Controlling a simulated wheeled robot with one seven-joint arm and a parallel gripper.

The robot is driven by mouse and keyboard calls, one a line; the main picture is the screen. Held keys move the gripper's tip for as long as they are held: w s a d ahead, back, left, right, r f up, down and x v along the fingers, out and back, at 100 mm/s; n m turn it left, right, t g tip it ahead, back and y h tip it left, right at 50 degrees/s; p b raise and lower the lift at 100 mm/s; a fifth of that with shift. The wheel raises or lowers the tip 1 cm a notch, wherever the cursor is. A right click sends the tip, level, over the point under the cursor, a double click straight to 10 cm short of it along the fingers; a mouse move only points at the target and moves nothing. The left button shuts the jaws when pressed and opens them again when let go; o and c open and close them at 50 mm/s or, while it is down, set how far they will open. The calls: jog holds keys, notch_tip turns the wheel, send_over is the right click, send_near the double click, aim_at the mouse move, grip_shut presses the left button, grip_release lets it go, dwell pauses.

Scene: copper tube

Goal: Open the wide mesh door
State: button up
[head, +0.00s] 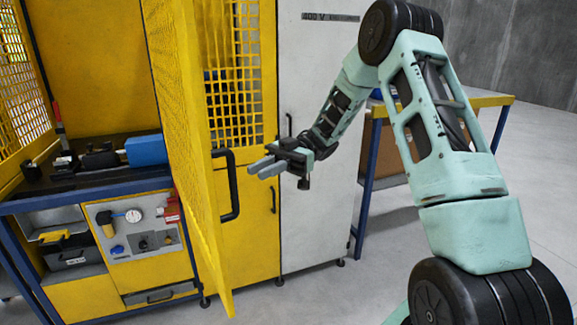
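The wide mesh door (185,110) is a tall yellow panel. It stands partly open, swung out from the yellow enclosure toward me and seen at a steep angle. Its black bar handle (234,190) is upright on the door's right-hand face. My gripper (257,169) is just right of the handle, with its two grey fingers pointing left toward it. A small gap shows in the picture between fingertips and handle. The fingers look close together, and this angle does not show clearly how far apart they are. I see nothing held between them.
Left of the door, a workbench (95,190) carries a blue block (146,150) and dark machine parts. A gauge panel (135,225) is below. A grey-white cabinet (318,120) stands behind my gripper. A blue-legged yellow table (490,101) is at right. Grey floor is open at lower centre.

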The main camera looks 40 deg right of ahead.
jog(key=w+d+b, duration=0.1)
jog(key=d+b, duration=0.1)
jog(key=d, duration=0.7)
jog(key=shift+w, duration=0.35)
